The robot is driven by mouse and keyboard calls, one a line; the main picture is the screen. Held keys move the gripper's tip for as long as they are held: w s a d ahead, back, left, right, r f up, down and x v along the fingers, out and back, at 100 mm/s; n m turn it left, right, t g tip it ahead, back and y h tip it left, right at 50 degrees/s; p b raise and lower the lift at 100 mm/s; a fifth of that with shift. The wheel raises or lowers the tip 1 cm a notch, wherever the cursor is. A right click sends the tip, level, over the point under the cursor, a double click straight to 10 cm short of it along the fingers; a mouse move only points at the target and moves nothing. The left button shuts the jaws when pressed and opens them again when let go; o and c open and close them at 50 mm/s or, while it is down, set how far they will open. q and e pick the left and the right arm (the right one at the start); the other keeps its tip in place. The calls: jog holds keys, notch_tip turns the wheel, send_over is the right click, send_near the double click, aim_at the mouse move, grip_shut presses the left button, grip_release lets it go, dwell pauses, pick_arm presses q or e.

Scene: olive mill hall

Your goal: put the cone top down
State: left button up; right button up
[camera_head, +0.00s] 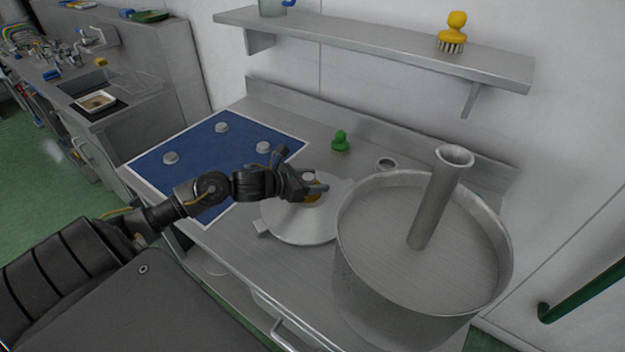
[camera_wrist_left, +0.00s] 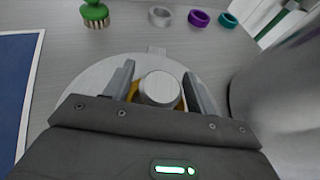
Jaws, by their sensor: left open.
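The cone top (camera_head: 295,226) is a wide, shallow grey metal disc with a knob at its middle. It appears to rest on the steel worktop, just left of the big drum; I cannot see under its rim. It also shows in the left wrist view (camera_wrist_left: 95,78), with its round silver knob (camera_wrist_left: 160,89) and a yellow-orange band below the knob. My left gripper (camera_head: 318,188) is over the middle of the disc. Its fingers are open, one on each side of the knob, with small gaps visible. My right gripper is not in view.
A large open steel drum (camera_head: 350,270) with an upright tube (camera_head: 432,205) stands close on the right. A blue mat (camera_head: 185,150) with grey pucks lies left. A green brush (camera_head: 340,142) and small rings (camera_wrist_left: 199,18) are behind. A shelf (camera_head: 380,45) overhangs the back.

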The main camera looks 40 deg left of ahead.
pick_arm(q)
jog(key=shift+r, duration=0.15)
jog(key=b+v, duration=0.1)
jog(key=v, duration=0.9)
jog(key=shift+s+b, duration=0.1)
jog(key=shift+b, duration=0.25)
jog(key=shift+v, duration=0.9)
